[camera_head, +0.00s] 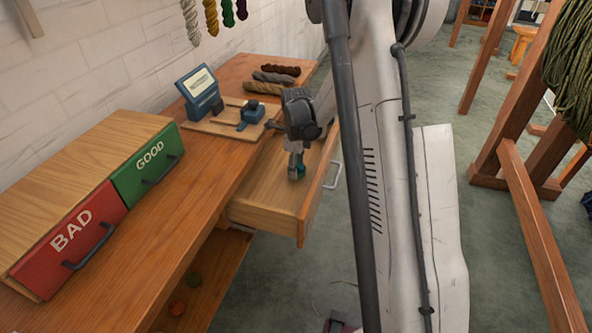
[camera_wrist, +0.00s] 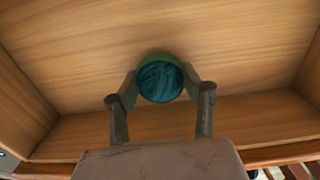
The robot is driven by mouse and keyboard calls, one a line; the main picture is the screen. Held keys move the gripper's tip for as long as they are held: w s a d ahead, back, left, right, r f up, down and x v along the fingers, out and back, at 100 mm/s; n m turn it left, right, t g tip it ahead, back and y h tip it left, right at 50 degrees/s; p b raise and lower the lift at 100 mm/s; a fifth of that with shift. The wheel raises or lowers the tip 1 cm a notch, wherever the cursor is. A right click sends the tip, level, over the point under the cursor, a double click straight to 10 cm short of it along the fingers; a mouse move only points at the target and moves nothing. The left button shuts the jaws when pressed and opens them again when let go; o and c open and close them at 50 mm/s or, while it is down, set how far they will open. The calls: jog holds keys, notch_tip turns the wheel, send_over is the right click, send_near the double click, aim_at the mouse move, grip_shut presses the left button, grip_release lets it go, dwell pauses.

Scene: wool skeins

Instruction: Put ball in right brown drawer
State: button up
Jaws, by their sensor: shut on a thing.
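The ball (camera_wrist: 160,80) is teal and green and sits between the fingertips of my gripper (camera_wrist: 160,88) in the wrist view. My gripper (camera_head: 297,168) is shut on it. The open brown drawer (camera_head: 263,217) is pulled out from the table at the centre of the head view. My gripper points down into this drawer, with the ball (camera_head: 301,172) inside its walls. In the wrist view the drawer's wooden floor (camera_wrist: 90,45) lies around the ball and looks empty otherwise. I cannot tell whether the ball touches the floor.
A red BAD drawer (camera_head: 72,240) and a green GOOD drawer (camera_head: 148,165) are shut on the wooden table (camera_head: 190,215). A blue device (camera_head: 200,92) and several skeins (camera_head: 274,77) stand farther back.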

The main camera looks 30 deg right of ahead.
jog(key=shift+f, duration=0.4)
jog(key=o, duration=1.2)
jog(key=shift+r, duration=0.1)
jog(key=shift+o, duration=0.2)
